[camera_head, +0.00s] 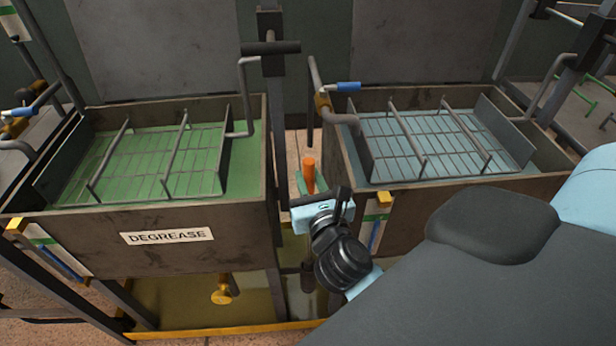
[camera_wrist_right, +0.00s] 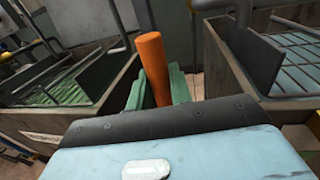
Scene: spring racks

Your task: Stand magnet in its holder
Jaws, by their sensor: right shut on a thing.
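The magnet shows as an upright orange rod (camera_head: 309,175) in the gap between the two tanks. In the right wrist view its orange rod (camera_wrist_right: 154,68) stands between the green fingers, leaning slightly. My right gripper (camera_head: 308,187) is shut on it, with the fingers partly hidden by the gripper body. A dark cylinder (camera_head: 307,278) shows below the gripper; I cannot tell whether it belongs to the magnet or to something else. I cannot make out the holder. My left gripper is not in view.
The DEGREASE tank (camera_head: 75,232) with green liquid stands close on the left. A second tank (camera_head: 455,192) with bluish liquid stands close on the right. Wire racks sit in both. A pipe (camera_head: 348,121) hangs near the gap. A yellow-edged tray (camera_head: 245,329) lies below.

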